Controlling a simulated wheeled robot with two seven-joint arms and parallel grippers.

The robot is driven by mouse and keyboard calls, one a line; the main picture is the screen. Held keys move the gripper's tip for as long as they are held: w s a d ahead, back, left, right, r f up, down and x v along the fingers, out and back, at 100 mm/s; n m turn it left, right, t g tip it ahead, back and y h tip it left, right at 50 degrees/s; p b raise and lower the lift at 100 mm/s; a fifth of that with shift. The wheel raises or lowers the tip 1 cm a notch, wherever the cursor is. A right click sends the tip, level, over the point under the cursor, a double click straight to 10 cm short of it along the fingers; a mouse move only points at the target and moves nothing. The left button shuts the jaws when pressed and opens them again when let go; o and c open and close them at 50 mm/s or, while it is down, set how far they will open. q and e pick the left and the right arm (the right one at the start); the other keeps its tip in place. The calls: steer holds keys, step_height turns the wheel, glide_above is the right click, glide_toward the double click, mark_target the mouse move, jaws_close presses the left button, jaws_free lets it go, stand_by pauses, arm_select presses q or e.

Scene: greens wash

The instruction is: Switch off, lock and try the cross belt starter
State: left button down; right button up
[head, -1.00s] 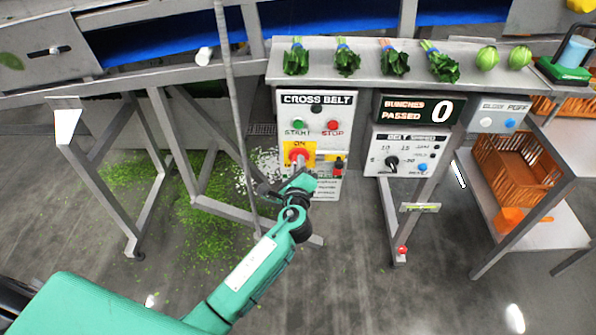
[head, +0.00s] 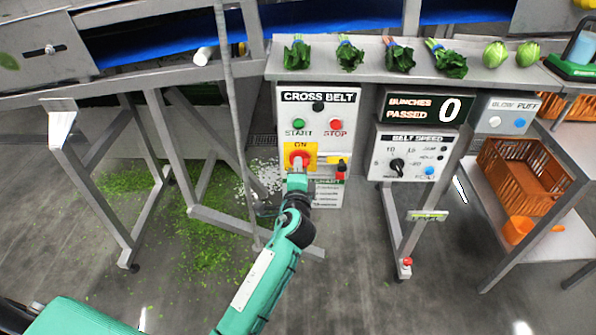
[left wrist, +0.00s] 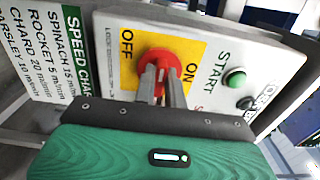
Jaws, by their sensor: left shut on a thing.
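The cross belt starter (head: 318,112) is a pale upright panel with a green START button (head: 299,125) and a red STOP button (head: 337,125). Below them is a red rotary knob (head: 299,158) on a yellow plate marked ON. In the left wrist view the knob (left wrist: 158,60) sits between the OFF and ON words. My left gripper (left wrist: 162,88) is shut on the knob, a finger on each side. In the head view the gripper (head: 297,176) covers the plate's lower part. A small red item (head: 340,174) hangs beside a yellow piece (head: 336,161) to the right. My right gripper is out of view.
A speed chart (head: 328,193) hangs below the starter. The belt speed box (head: 412,155) and bunches counter (head: 423,107) are to the right. Bunched greens lie on the ledge (head: 375,68) above. Slanting steel legs stand left of my arm. An orange crate (head: 520,172) is at right.

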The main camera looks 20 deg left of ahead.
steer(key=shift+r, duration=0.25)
arm_select(q)
steer(key=c, duration=1.5)
jaws_free()
